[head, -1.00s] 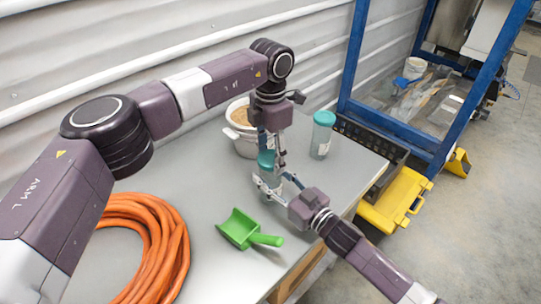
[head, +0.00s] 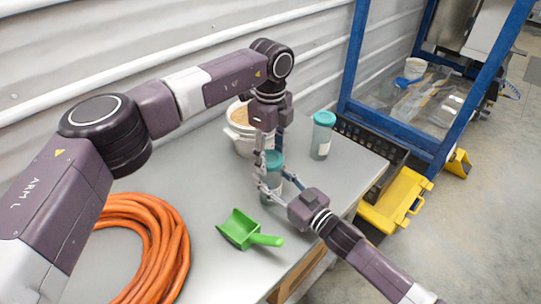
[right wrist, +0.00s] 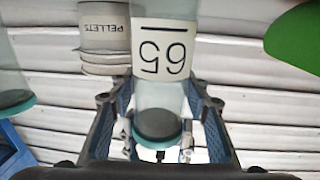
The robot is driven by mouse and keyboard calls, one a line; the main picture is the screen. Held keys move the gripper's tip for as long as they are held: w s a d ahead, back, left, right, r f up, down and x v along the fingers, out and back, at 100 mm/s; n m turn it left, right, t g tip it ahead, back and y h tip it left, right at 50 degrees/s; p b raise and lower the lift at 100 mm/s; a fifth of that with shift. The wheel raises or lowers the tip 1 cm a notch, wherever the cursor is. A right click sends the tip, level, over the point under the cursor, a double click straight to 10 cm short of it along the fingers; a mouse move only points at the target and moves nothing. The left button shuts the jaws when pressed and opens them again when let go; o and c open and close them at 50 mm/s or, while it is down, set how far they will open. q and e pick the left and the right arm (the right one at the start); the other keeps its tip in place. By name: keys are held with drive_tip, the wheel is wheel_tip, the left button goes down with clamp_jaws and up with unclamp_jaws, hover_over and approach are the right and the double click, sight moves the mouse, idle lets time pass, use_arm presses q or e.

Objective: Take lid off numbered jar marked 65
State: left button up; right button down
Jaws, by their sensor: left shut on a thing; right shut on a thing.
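The jar marked 65 (right wrist: 160,60) is clear, with a teal lid (head: 274,160). It stands on the grey table in the head view. In the right wrist view its label shows upside down. My left gripper (head: 268,160) points down from above and is shut on the lid. My right gripper (head: 280,188) reaches in from the lower right and is shut on the jar's body, with a finger on each side in the right wrist view. The fingers hide part of the jar. I cannot tell whether the lid has come loose.
A second teal-lidded jar (head: 322,135) stands to the right. A white pellets bucket (head: 240,140) is behind. A green scoop (head: 240,230) and an orange hose coil (head: 150,245) lie in front and left. A black crate (head: 365,150) is at the right edge.

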sight(270, 158)
use_arm(q)
drive_tip(key=shift+o, duration=0.2)
drive_tip(key=n, duration=0.2)
drive_tip(key=shift+w+a+n, duration=0.1)
drive_tip(key=shift+n, duration=0.2)
use_arm(e)
drive_tip(key=shift+s+a+r, duration=0.1)
use_arm(q)
drive_tip(key=shift+r, duration=0.15)
drive_tip(key=shift+r, duration=0.95)
drive_tip(key=shift+c, duration=0.2)
drive_tip(key=shift+r, duration=2.05)
use_arm(e)
drive_tip(key=c, duration=1)
unclamp_jaws()
